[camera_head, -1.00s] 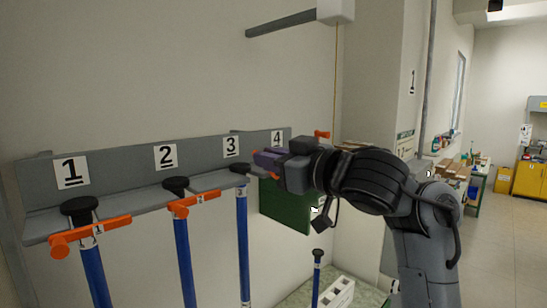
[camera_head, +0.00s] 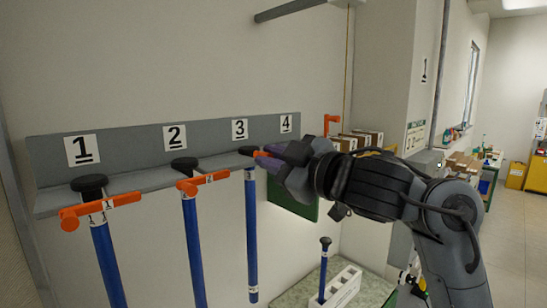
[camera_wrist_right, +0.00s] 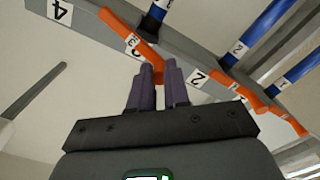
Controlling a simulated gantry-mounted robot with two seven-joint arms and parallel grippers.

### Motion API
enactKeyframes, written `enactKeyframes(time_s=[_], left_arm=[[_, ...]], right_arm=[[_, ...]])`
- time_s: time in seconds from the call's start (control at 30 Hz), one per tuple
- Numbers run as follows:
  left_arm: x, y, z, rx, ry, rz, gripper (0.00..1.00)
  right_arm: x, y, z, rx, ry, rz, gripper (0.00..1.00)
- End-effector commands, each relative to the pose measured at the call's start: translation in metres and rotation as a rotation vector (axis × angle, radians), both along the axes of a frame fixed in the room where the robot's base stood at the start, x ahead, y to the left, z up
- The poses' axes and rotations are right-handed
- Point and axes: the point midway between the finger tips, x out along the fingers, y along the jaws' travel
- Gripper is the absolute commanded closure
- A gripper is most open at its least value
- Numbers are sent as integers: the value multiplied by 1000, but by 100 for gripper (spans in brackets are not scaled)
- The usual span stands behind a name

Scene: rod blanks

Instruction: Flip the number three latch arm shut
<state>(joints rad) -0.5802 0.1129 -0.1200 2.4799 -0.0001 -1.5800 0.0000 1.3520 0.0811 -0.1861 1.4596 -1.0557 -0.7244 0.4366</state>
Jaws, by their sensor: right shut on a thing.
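The orange number three latch arm (camera_wrist_right: 128,36) shows in the right wrist view, running from the rail down to between my fingertips. My right gripper (camera_wrist_right: 155,82) is shut on its free end. In the head view my right gripper (camera_head: 266,158) is beside the number three rod (camera_head: 251,235), and only a small orange piece of the latch arm (camera_head: 262,154) shows there. The rod hangs from the grey rack (camera_head: 145,184) by its black cap (camera_head: 248,150). My gripper hides most of the latch arm in the head view. My left gripper is not in view.
The orange number one (camera_head: 100,209) and number two (camera_head: 202,182) latch arms lie across the rack front before their blue rods. Another orange latch arm (camera_head: 331,121) sticks up at the far right end. A blue rod (camera_head: 323,270) stands in a white block (camera_head: 344,285) below.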

Motion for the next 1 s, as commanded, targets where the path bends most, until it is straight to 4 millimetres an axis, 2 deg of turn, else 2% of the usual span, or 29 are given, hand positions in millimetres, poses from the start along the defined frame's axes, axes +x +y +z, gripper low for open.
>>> enactKeyframes(time_s=[0.3, 0.33, 0.47, 0.5, 0.8, 1.0], left_arm=[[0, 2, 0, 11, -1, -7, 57], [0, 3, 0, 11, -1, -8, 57], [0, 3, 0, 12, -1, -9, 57], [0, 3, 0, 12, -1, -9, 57], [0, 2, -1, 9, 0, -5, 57], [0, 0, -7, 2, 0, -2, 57]], right_arm=[[-1, 0, 1, -1, -2, 1, 100], [-1, 0, 1, -1, -2, 1, 79], [0, 0, 1, 0, -1, 1, 59], [0, 0, 1, 0, -1, 1, 58], [-1, -1, 0, 0, -1, 1, 58], [-14, -12, -1, 0, -5, -1, 58]])
